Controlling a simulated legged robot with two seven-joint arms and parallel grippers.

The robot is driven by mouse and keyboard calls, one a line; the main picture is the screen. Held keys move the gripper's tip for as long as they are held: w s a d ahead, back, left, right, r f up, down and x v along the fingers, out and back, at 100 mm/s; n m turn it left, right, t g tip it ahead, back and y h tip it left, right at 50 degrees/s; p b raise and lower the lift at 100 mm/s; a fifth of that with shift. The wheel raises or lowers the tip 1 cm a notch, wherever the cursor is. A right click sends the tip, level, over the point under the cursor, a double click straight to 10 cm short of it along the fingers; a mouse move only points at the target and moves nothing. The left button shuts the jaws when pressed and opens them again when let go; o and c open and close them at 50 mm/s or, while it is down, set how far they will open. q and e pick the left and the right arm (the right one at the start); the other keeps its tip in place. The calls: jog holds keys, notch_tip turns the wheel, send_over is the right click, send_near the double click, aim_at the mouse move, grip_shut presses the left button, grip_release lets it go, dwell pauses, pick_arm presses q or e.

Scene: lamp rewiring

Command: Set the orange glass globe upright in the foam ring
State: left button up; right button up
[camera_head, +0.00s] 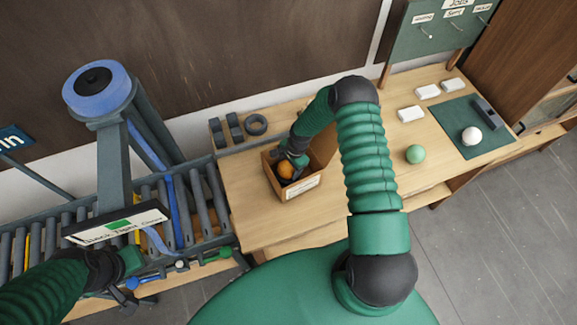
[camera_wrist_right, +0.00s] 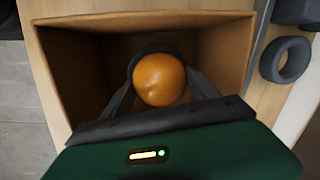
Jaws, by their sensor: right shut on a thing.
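The orange glass globe (camera_head: 286,169) is inside an open cardboard box on the wooden table; it shows clearly in the right wrist view (camera_wrist_right: 159,79). My right gripper (camera_head: 291,163) reaches down into the box and is shut on the globe, with a finger on each side. A dark curved edge shows behind the globe in the wrist view; I cannot tell what it is. A dark grey ring (camera_head: 256,124), which looks like the foam ring, lies empty behind the box; it also shows in the wrist view (camera_wrist_right: 286,59). My left gripper (camera_head: 130,262) is at lower left, its jaws unclear.
The box (camera_head: 297,187) has upright walls around the globe. Dark grey blocks (camera_head: 234,127) stand left of the ring. A green ball (camera_head: 415,153), a white ball (camera_head: 472,136) on a green mat (camera_head: 457,117) and white blocks (camera_head: 410,114) are at right. A roller conveyor (camera_head: 196,205) is at left.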

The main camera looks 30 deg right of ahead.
jog(key=shift+d, duration=0.15)
jog(key=shift+d+r, duration=0.1)
jog(key=shift+d, duration=0.05)
jog(key=shift+s+d, duration=0.1)
jog(key=shift+d, duration=0.45)
jog(key=o, duration=1.4)
jog(key=shift+a, duration=0.15)
pick_arm(q)
jog(key=shift+w+d+f, duration=0.1)
jog(key=shift+d+f, duration=0.1)
jog(key=shift+d, duration=0.3)
pick_arm(e)
jog(key=shift+o, duration=0.2)
pick_arm(q)
jog(key=shift+a, duration=0.15)
pick_arm(e)
jog(key=shift+a, duration=0.15)
pick_arm(q)
jog(key=b+x, duration=0.2)
jog(key=s+b+x, duration=0.1)
jog(key=b+x, duration=0.1)
jog(key=shift+f+b, duration=0.25)
jog(key=shift+b, duration=0.15)
pick_arm(e)
notch_tip(320, 180, up, 16)
jog(key=s+d, duration=0.1)
jog(key=s, duration=0.1)
jog(key=shift+d+r, duration=0.2)
jog(key=shift+d, duration=0.2)
